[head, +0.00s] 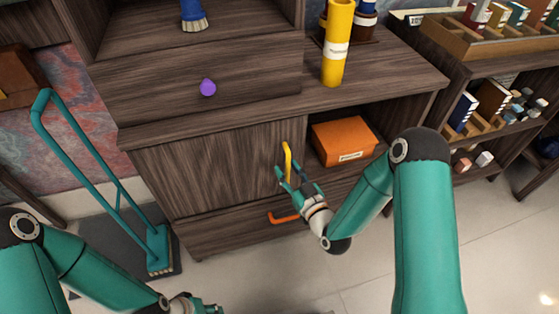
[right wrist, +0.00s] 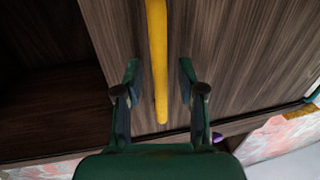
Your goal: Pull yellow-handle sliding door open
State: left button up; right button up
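The sliding door (head: 215,168) is a dark wood panel covering the left part of the cabinet's middle opening. Its yellow handle (head: 287,160) is a vertical bar near the door's right edge. My right gripper (head: 298,183) is at the handle's lower end. In the right wrist view the yellow handle (right wrist: 158,60) runs between the two spread fingers of my right gripper (right wrist: 158,80), with gaps on both sides. My left gripper (head: 200,306) is at the bottom edge of the head view, mostly cut off, away from the door.
An orange box (head: 343,141) sits in the open compartment right of the door. An orange drawer handle (head: 284,217) lies below. A purple object (head: 207,87) and a yellow cylinder (head: 337,45) are above.

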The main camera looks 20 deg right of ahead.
jog(key=shift+w, duration=0.25)
grip_shut()
